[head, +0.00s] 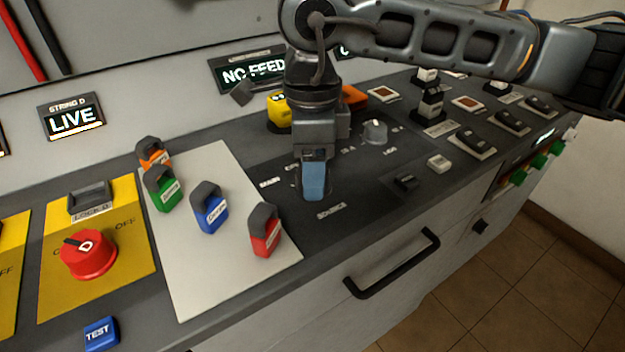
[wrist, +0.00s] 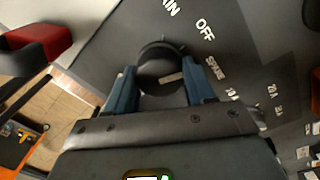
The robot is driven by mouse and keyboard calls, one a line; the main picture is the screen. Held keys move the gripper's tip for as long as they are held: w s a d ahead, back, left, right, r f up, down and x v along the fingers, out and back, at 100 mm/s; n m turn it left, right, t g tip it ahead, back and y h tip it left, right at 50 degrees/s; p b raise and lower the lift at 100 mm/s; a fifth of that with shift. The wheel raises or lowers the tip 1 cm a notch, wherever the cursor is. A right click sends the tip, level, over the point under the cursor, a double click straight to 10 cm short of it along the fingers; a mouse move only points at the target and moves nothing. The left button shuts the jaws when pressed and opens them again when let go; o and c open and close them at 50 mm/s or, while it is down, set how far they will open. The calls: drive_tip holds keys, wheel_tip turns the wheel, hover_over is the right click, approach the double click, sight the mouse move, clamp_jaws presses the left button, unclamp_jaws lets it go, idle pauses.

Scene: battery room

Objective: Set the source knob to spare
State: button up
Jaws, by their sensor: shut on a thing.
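The source knob (wrist: 158,62) is a round black knob on the dark panel in the wrist view. Its white pointer mark is turned toward the SPARE label (wrist: 215,68); the OFF label (wrist: 205,29) and a partly cut-off MAIN label (wrist: 170,7) are farther round. My gripper (wrist: 158,78) is shut on the knob, with one blue fingertip on each side of it. In the head view my gripper (head: 314,182) points down at the panel just behind the SOURCE label (head: 331,210) and hides the knob.
Left of my gripper, a pale board (head: 190,270) holds several coloured padlocks, including a red one (head: 266,232). A grey knob (head: 375,131) and a yellow block (head: 279,110) stand close behind. A black drawer handle (head: 392,264) juts from the front.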

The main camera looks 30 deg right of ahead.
drive_tip(key=m+b, duration=0.3)
drive_tip(key=m, duration=0.2)
drive_tip(key=shift+b, duration=0.35)
idle(0.4)
drive_tip(key=o, duration=1)
drive_tip(key=shift+o, duration=0.2)
drive_tip(key=shift+d+r, duration=0.1)
drive_tip(key=shift+r, duration=3.8)
